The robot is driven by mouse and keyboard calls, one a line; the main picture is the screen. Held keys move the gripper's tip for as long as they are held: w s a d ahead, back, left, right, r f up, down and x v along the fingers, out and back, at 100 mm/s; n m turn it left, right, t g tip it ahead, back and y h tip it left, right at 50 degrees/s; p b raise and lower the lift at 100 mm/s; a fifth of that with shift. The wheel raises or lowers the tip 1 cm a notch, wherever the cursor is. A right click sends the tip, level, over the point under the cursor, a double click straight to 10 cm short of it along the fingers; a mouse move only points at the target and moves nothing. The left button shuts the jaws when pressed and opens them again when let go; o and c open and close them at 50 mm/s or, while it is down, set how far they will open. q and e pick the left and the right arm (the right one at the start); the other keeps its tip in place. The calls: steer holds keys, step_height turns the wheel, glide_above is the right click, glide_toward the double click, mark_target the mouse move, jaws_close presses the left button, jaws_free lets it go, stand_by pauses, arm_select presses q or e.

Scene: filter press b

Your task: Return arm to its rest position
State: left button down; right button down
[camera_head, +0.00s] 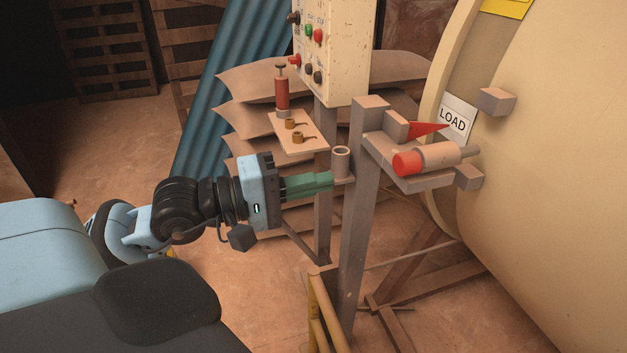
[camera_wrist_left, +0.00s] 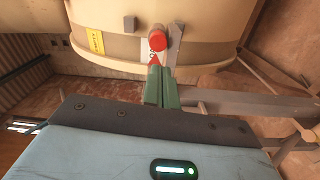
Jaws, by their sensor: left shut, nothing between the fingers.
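My left arm comes in from the left in the head view. Its left gripper (camera_head: 331,180) has green fingers, which are shut with nothing between them. The fingertips are beside a small upright cylindrical cup (camera_head: 341,163) on the post; I cannot tell whether they touch it. In the left wrist view the left gripper (camera_wrist_left: 161,68) points toward the red-tipped cylinder and the tan drum. My right gripper is not in view.
A post (camera_head: 357,230) carries a bracket with a red-ended cylinder (camera_head: 408,163) and a red pointer (camera_head: 430,130). A large tan drum (camera_head: 560,170) with a LOAD label stands right. A control box (camera_head: 345,50), a small shelf (camera_head: 300,135) and stacked sacks stand behind. A yellow rail (camera_head: 318,310) is below.

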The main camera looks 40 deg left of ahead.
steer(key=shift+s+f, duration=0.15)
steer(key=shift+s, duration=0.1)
